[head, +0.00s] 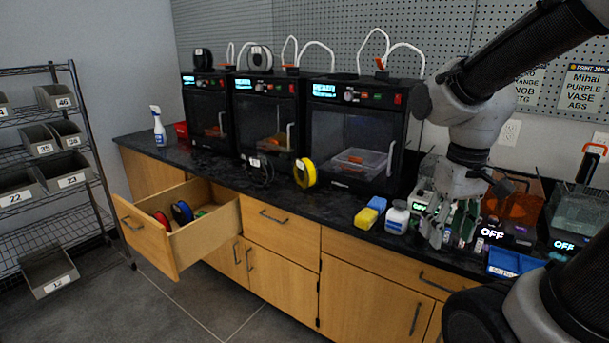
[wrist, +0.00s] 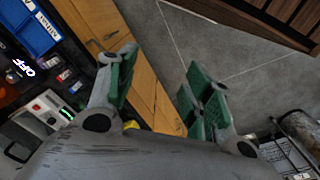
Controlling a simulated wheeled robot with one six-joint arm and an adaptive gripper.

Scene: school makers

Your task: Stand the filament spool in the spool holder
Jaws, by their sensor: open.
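A yellow spool (head: 305,172) stands upright near the counter's front edge, left of the right printer. A dark item with a white label (head: 259,167) stands to its left; I cannot tell whether it is a spool holder. A red spool (head: 161,218) and a blue spool (head: 182,212) sit in the open drawer. Two more spools, a dark one (head: 203,58) and a pale-rimmed one (head: 260,58), stand on the left and middle printers. My gripper (head: 449,224) is open and empty at the counter's right part, far from these spools. Its green-padded fingers are apart in the wrist view (wrist: 160,88).
Three printers (head: 345,125) stand along the dark counter (head: 334,200). A yellow sponge block (head: 366,218), white jar (head: 397,217) and blue bin (head: 512,263) lie around my gripper. The open drawer (head: 178,245) juts into the floor space. A bin rack (head: 48,150) stands left.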

